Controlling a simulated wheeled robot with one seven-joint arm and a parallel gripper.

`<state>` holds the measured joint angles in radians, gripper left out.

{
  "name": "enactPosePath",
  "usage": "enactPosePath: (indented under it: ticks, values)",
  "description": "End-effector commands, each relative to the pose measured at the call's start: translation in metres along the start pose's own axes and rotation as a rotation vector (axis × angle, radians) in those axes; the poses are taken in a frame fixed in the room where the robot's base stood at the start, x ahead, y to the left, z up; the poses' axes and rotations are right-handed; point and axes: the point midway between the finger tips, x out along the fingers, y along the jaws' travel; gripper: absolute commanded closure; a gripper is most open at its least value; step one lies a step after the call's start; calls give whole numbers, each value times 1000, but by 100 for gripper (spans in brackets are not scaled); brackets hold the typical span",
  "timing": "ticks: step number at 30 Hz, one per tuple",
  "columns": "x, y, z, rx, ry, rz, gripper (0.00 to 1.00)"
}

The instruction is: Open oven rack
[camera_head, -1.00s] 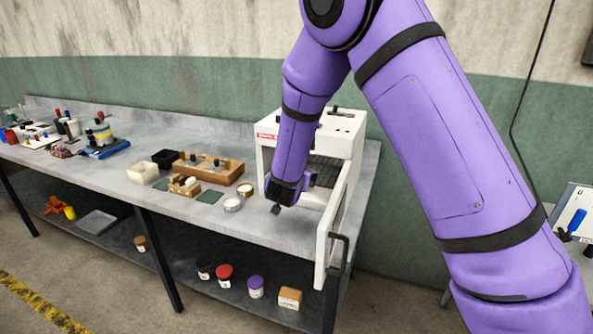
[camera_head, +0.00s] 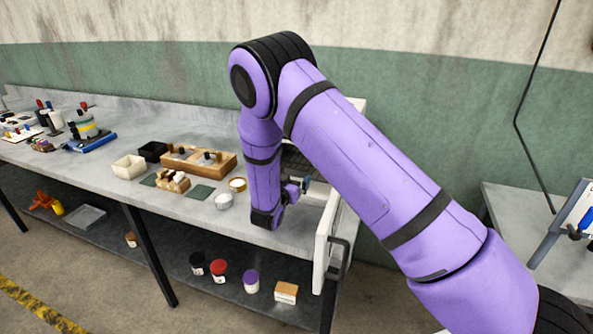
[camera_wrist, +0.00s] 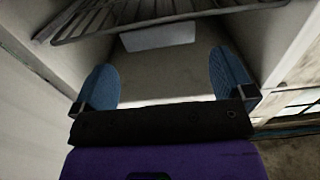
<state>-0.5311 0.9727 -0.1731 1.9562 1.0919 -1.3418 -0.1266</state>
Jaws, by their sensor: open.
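The white oven (camera_head: 357,103) stands on the bench, mostly hidden behind my arm in the head view. Its door (camera_head: 325,232) hangs open toward the front, with a dark handle (camera_head: 338,258). The dark wire rack (camera_head: 300,165) shows in part inside the oven. In the wrist view the rack (camera_wrist: 150,14) runs across the top, ahead of my gripper and above it in the picture. My gripper (camera_wrist: 168,72) is open and empty, its two blue fingers spread inside or at the mouth of the oven cavity. The fingers look apart from the rack.
A wooden block tray (camera_head: 200,163), a white box (camera_head: 128,167), a black box (camera_head: 152,151) and small round tins (camera_head: 237,184) sit left of the oven. Several jars (camera_head: 251,281) stand on the lower shelf. The open door bounds the right side.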

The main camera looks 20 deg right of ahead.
Motion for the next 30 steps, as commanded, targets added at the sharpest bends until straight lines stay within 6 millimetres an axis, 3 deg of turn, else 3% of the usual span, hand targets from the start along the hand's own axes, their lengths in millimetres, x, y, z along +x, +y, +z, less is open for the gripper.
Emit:
enactPosePath:
  ticks: [3, 9, 22, 30]
  values:
    - [22, 0, 0, 1, 1, 2, 0]
    - [45, 0, 0, 2, 1, 0, 0]
    - [54, 0, 0, 0, -1, 0, 0]
    - [54, 0, 0, 1, 0, 0, 58]
